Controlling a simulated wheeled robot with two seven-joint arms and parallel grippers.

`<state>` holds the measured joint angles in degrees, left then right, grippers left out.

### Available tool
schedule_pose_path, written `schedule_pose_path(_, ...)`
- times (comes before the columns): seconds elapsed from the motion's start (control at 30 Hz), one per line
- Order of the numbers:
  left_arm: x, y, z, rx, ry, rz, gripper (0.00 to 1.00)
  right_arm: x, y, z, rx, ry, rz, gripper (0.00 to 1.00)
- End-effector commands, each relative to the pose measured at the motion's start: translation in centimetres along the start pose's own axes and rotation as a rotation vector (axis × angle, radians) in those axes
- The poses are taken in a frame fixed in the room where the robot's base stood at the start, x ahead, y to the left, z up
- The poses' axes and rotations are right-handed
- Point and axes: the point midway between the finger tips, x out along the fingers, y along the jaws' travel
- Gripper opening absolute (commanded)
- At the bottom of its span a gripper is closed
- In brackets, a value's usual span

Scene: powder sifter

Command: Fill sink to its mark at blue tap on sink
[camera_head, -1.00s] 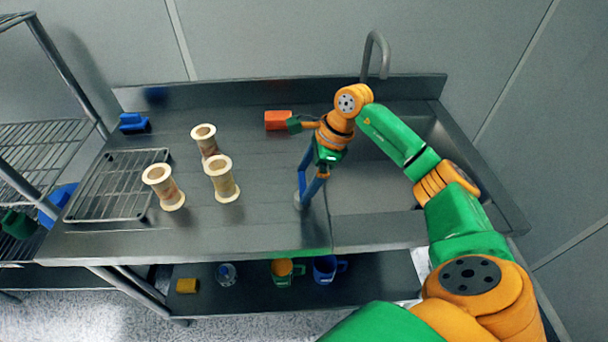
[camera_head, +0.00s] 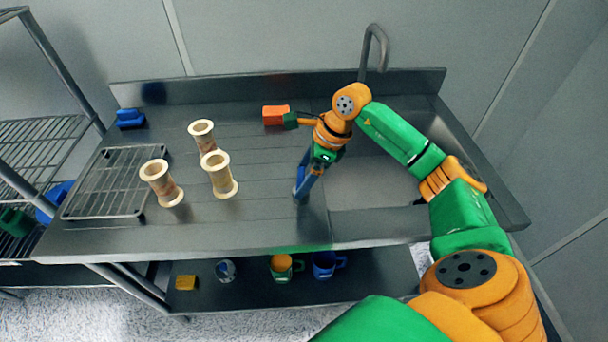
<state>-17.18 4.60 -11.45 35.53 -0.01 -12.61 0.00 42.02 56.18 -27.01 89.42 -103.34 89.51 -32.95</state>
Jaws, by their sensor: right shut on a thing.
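The steel sink (camera_head: 372,185) is set into the right side of the counter, with my right arm across part of it. Its grey curved spout (camera_head: 376,45) rises behind it. I cannot make out a water level, a stream or a mark. My right gripper (camera_head: 302,191) points down at the counter just left of the basin. It is shut on what looks like the blue tap (camera_head: 299,189), low between the fingers and mostly hidden by them. My left gripper is not in view.
Several things stand near: cream spools (camera_head: 221,182), a wire rack (camera_head: 108,185), a blue item (camera_head: 130,119) and an orange block (camera_head: 276,115) behind my right wrist. Mugs (camera_head: 325,263) and a yellow block (camera_head: 186,282) are on the shelf below. The counter's front middle is clear.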

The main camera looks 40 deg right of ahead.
Motion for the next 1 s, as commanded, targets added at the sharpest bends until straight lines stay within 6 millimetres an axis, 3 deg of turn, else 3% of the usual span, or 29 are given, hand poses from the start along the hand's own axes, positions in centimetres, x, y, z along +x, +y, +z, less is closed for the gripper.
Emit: schedule_pose_path(1.0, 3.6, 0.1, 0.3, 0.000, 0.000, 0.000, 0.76, 0.1, 0.4, 0.4, 0.862, -0.008, -0.362, 0.34)
